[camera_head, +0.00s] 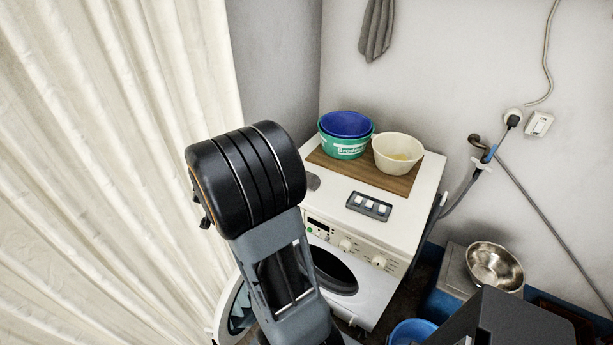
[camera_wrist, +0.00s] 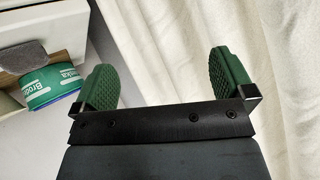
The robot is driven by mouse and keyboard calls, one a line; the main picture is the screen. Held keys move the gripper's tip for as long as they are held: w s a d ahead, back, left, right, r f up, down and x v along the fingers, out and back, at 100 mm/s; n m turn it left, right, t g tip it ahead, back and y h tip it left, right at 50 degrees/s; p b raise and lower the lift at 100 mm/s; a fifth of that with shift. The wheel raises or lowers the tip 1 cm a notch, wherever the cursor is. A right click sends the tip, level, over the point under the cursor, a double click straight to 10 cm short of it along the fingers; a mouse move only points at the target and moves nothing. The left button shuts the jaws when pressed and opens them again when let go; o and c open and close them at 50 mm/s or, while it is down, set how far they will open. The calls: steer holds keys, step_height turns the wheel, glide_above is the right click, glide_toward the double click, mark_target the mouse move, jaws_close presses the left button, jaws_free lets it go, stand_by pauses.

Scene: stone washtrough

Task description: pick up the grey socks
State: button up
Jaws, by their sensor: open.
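A small rounded grey bundle, which looks like the grey socks (camera_head: 313,182), lies at the left edge of the washing machine's white top in the head view. My arm partly covers that area. In the wrist view the grey socks (camera_wrist: 22,56) show at the far left, in front of a green bucket. My gripper (camera_wrist: 163,65) is open, its two green pads wide apart with nothing between them. The socks are outside the pads, left of the left one. In the head view my black wrist hides most of the gripper.
On the washing machine (camera_head: 398,229), a wooden board (camera_head: 389,181) bears a green bucket (camera_head: 345,147) with a blue basin (camera_head: 346,124), and a cream bowl (camera_head: 398,154). A grey switch panel (camera_head: 369,206) lies in front. A curtain (camera_head: 110,150) hangs left. A metal bowl (camera_head: 495,266) stands right.

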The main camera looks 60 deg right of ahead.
steer(key=s+d+f+m+g+h, duration=0.2)
steer(key=s+d+f+g, duration=0.1)
steer(key=d, duration=0.4)
steer(key=s+d+f+m+g+h+p, duration=0.1)
steer(key=s+d+f+m+g+h, duration=0.1)
steer(key=s+d, duration=0.3)
steer(key=s+d+f+m+g+h+p, duration=0.1)
steer(key=s+d+f+m+g+h, duration=0.1)
steer(key=d, duration=0.9)
steer(key=shift+s+f+m+g+h, duration=0.4)
steer(key=shift+s+f+m+g, duration=0.3)
steer(key=shift+s+f+g, duration=0.75)
steer(key=shift+t, duration=0.35)
steer(key=shift+p+x, duration=0.9)
steer(key=shift+x, duration=2.4)
steer(key=shift+w+a, duration=0.1)
steer(key=shift+c, duration=0.2)
steer(key=c, duration=0.6)
steer(key=shift+r, duration=0.15)
